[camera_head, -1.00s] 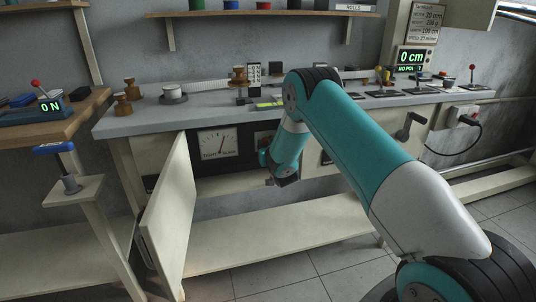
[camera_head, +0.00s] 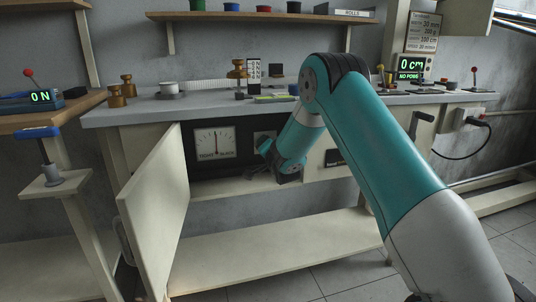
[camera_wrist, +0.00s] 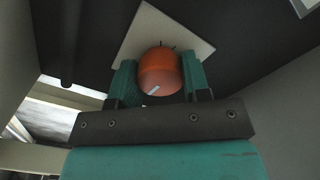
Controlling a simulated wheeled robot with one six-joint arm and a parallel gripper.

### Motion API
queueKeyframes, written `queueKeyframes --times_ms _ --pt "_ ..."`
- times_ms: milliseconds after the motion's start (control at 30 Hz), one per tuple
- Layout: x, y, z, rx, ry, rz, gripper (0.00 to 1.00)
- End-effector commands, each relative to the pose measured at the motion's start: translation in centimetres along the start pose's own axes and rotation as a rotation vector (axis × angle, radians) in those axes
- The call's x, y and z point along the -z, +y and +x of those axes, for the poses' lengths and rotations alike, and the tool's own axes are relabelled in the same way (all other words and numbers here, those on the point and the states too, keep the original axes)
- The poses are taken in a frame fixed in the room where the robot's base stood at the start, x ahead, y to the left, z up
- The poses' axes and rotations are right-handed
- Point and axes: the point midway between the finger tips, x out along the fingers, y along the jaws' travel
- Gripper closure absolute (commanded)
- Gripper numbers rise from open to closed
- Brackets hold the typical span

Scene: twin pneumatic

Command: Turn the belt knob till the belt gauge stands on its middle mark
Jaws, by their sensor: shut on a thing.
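The belt knob (camera_wrist: 160,68) is an orange-brown round knob with a short white mark near its edge, in front of a pale square plate (camera_wrist: 148,25). My gripper (camera_wrist: 158,76) has a teal finger on each side of the knob and is shut on it. In the head view my gripper (camera_head: 275,168) is inside the open bench compartment, and the knob is hidden there. The belt gauge (camera_head: 228,142) is a white dial marked tight and slack. Its thin dark needle stands about upright, close to the middle of the dial.
The open cabinet door (camera_head: 158,215) stands out at the left of the compartment. The bench top (camera_head: 205,104) above carries brass weights (camera_head: 116,97) and other items. A crank handle (camera_head: 423,117) is at the right. A lower shelf (camera_head: 270,240) is bare.

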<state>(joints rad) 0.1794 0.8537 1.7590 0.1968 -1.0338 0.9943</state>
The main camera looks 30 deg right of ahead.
Motion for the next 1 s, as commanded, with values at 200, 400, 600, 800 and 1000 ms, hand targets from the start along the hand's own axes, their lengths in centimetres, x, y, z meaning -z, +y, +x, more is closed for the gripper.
queueKeyframes --times_ms 200,400,600,800,1000 --pt "-0.04 0.11 0.00 0.000 0.001 0.073 0.80" --pt "0.04 0.05 0.01 -0.001 0.001 0.097 0.80" --pt "0.07 0.03 0.01 -0.001 0.001 0.099 0.80" --pt "0.08 0.04 0.01 -0.001 0.001 0.098 0.47" --pt "0.04 0.01 0.01 -0.001 0.000 0.098 0.31"
